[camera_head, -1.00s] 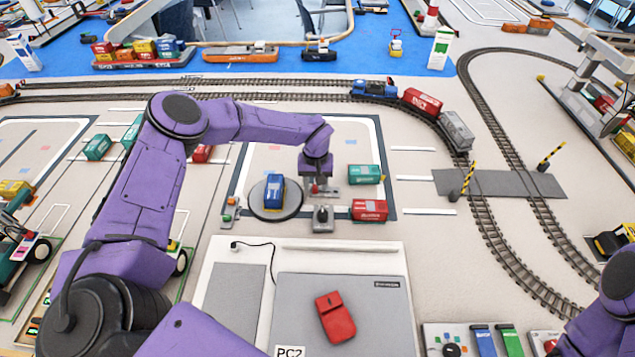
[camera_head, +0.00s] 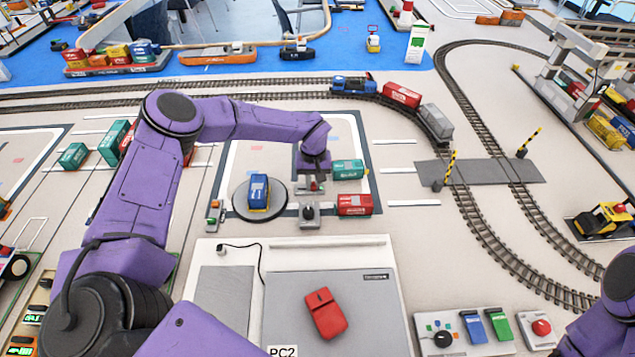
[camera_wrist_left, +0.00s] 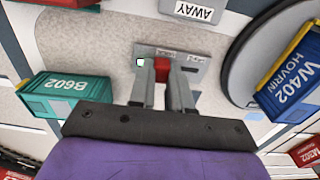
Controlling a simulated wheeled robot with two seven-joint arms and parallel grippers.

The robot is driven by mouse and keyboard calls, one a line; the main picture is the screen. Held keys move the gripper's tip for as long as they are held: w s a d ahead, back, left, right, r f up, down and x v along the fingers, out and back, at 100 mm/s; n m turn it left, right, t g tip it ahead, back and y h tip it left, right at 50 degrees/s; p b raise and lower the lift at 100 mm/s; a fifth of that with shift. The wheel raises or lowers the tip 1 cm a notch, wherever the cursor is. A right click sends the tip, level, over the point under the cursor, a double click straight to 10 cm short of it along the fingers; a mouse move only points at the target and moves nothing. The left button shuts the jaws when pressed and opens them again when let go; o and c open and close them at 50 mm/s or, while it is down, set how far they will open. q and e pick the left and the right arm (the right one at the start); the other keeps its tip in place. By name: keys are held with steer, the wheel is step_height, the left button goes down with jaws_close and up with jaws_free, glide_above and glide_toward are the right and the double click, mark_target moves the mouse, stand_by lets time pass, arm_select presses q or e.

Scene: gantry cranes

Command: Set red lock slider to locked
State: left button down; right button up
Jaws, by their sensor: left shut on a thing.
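The red lock slider (camera_wrist_left: 161,69) is a small red knob on a grey plate (camera_wrist_left: 190,58), seen in the left wrist view. My left gripper (camera_wrist_left: 163,78) points at the plate and is shut on the red knob, with one finger on each side of it. In the head view my left gripper (camera_head: 311,180) is over the same small plate, beside the turntable, and mostly hides the slider. The plate's markings are too small to read, so the lock state cannot be told. My right gripper is outside both views.
A blue container (camera_head: 258,191) stands on the round turntable (camera_head: 240,209). A green container (camera_head: 349,169) and a red one (camera_head: 355,204) stand right of my gripper. A grey lever box (camera_head: 309,214) is just in front.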

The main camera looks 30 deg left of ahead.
arm_select(q)
steer(key=shift+d+r, duration=0.1)
steer(key=c, duration=1.5)
jaws_free()
steer(key=o, duration=0.5)
steer(key=shift+w+d, duration=0.1)
steer(key=shift+d, duration=0.05)
steer(key=shift+c, duration=0.2)
steer(key=shift+d, duration=0.1)
steer(key=shift+r, duration=0.2)
step_height(320, 180, up, 10)
steer(key=b, duration=0.2)
